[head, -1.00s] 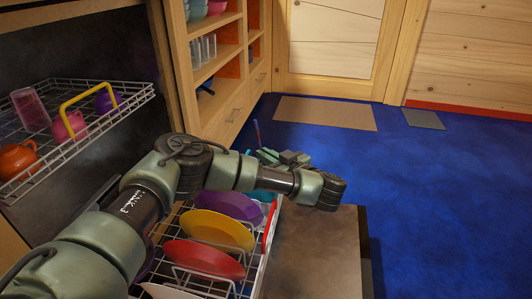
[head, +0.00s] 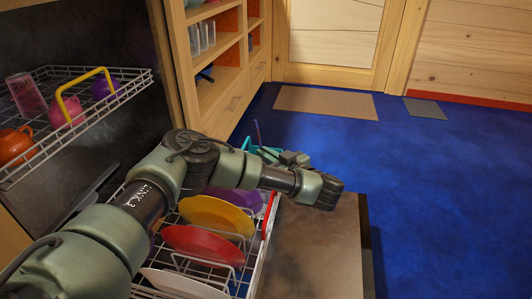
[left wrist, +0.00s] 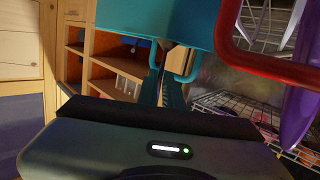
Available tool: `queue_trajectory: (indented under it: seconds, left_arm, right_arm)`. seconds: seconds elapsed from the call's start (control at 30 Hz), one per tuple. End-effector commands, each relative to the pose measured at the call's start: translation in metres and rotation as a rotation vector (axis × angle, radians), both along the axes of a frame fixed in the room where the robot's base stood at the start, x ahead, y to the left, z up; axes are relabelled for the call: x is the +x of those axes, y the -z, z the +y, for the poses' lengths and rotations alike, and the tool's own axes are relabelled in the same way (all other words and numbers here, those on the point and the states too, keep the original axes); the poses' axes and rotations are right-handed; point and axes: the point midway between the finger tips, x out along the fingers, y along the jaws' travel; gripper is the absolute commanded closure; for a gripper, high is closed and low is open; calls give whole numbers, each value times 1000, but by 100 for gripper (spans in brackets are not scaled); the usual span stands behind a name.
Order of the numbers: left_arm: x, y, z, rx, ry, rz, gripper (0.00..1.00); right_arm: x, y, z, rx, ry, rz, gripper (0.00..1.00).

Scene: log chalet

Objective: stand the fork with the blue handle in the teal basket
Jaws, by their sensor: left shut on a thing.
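The fork shows in the head view as a thin dark handle (head: 257,131) standing up at my left gripper (head: 282,156). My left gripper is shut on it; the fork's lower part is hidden. The teal basket (head: 247,142) shows just behind the gripper and forearm, mostly covered by them. In the left wrist view the teal basket (left wrist: 160,22) fills the top, with a looped teal handle (left wrist: 190,66) close to the fingers (left wrist: 163,88). I cannot tell whether the fork touches the basket. My right gripper is not in view.
The open dishwasher's lower rack holds a red plate (head: 202,244), a yellow plate (head: 216,215) and a purple plate (head: 234,197), beneath my left arm. The upper rack (head: 75,125) holds cups. Shelves (head: 215,65) stand behind. Blue floor (head: 440,190) is clear at right.

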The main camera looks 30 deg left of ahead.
Motion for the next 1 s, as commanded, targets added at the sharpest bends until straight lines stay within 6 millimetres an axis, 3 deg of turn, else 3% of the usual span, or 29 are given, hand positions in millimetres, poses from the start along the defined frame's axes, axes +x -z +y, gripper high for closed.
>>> queue_trajectory:
  seconds: [0.4,0.5,0.83,1.0]
  left_arm:
    - [0,2,0,0,0,0,100]
    - [0,2,0,0,0,0,68]
    - [0,2,-1,-1,0,0,68]
    - [-7,-4,-15,-1,3,2,68]
  right_arm:
    - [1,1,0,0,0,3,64]
    - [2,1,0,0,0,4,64]
    - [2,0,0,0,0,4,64]
    - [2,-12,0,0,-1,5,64]
